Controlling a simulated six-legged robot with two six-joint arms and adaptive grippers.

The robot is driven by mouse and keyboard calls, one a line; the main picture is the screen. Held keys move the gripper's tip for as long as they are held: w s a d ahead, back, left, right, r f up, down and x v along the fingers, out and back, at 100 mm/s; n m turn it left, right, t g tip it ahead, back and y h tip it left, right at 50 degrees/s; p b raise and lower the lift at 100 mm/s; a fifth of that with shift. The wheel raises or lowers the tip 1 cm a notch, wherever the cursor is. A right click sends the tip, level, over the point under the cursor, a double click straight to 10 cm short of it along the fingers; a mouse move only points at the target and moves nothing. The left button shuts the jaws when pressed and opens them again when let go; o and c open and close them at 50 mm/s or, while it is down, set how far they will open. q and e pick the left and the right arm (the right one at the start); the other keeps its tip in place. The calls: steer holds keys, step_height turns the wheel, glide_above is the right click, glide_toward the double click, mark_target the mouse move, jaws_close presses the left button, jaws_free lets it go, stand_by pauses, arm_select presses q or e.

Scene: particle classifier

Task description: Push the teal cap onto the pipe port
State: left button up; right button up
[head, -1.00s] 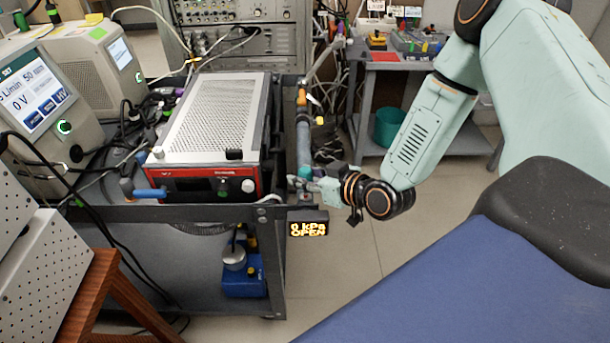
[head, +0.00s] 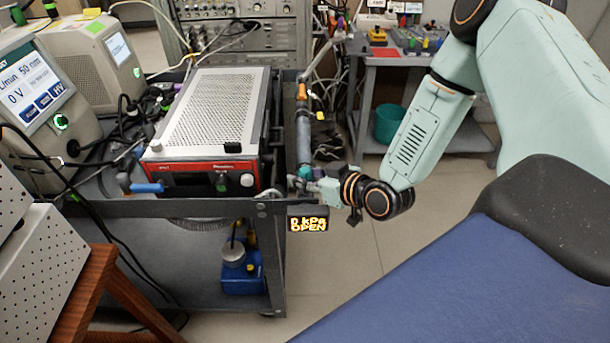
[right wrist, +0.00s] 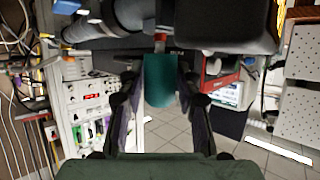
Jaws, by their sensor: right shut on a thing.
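The teal cap (right wrist: 160,82) sits between the two fingers of my right gripper (right wrist: 160,92) in the right wrist view, and the gripper is shut on it. A short red piece (right wrist: 160,40) shows just past the cap's far end, in line with it; I cannot tell whether they touch. In the head view the teal cap (head: 304,172) is a small patch at my right gripper (head: 309,183), at the lower end of a grey pipe (head: 303,135) beside the cart. The port's mouth is hidden. My left gripper is not in view.
A cart (head: 200,208) carries a red-fronted instrument (head: 205,176) just left of the gripper. A blue padded surface (head: 470,285) lies at the lower right. Open floor (head: 400,240) lies between.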

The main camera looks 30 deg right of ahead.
mark_target(305, 169)
steer(key=shift+f+b, duration=0.65)
steer(key=shift+f, duration=0.25)
steer(key=o, duration=1.1)
steer(key=shift+o, duration=0.2)
steer(key=shift+r, duration=0.1)
step_height(305, 169, up, 8)
steer(key=shift+d+r, duration=0.1)
steer(key=shift+r, duration=0.9)
steer(key=shift+s+f, duration=0.1)
steer(key=shift+s, duration=0.05)
